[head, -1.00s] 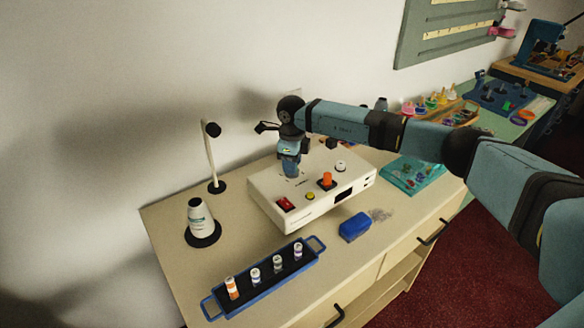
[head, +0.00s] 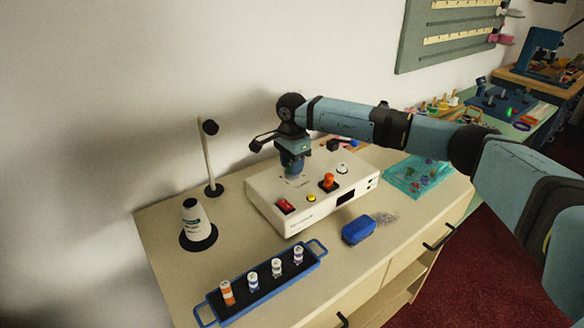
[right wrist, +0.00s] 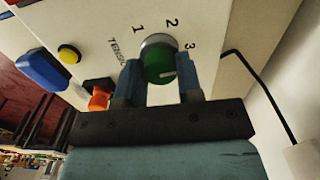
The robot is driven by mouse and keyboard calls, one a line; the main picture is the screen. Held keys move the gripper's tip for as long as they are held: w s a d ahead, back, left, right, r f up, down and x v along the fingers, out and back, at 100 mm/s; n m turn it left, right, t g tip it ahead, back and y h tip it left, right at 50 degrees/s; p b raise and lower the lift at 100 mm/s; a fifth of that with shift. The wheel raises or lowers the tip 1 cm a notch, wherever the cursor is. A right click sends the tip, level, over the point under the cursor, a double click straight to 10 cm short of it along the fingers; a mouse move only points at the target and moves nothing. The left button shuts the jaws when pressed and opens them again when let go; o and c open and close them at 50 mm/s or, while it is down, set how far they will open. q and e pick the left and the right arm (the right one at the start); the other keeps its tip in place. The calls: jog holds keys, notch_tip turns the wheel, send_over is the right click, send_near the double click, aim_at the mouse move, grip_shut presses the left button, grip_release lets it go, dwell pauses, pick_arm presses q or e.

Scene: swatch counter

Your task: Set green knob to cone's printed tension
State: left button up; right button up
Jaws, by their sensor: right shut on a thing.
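The green knob (right wrist: 160,66) is on the top of a white box (head: 280,212). In the right wrist view it sits between the two fingers of my right gripper (right wrist: 160,82), which is shut on it. The printed numbers 1, 2 and 3 show around the knob's far side. A short white mark on the knob points to the right, roughly on the side of the 3; its exact setting is hard to tell. The white cone (head: 193,222) stands upright on a black base at the left. Its label is too small to read. My left gripper is not in view.
The box also carries a red switch (head: 286,205), a yellow button (head: 311,198) and an orange knob (head: 329,179). A blue tray (head: 231,314) with several small spools lies in front. A blue block (head: 358,229) and a teal tray (head: 407,189) lie to the right.

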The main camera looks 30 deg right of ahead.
jog(key=n+b, duration=0.1)
jog(key=n, duration=0.1)
jog(key=shift+n, duration=0.4)
jog(key=n+b, duration=0.1)
jog(key=n, duration=0.2)
jog(key=shift+n, duration=0.3)
jog(key=n+b, duration=0.1)
jog(key=n, duration=0.2)
jog(key=shift+n, duration=0.3)
jog(key=n+b, duration=0.1)
jog(key=n, duration=0.8)
jog(key=shift+n+b, duration=0.4)
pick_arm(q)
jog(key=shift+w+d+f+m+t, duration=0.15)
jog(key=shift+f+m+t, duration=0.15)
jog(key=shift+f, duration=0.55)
pick_arm(e)
jog(key=shift+n, duration=0.4)
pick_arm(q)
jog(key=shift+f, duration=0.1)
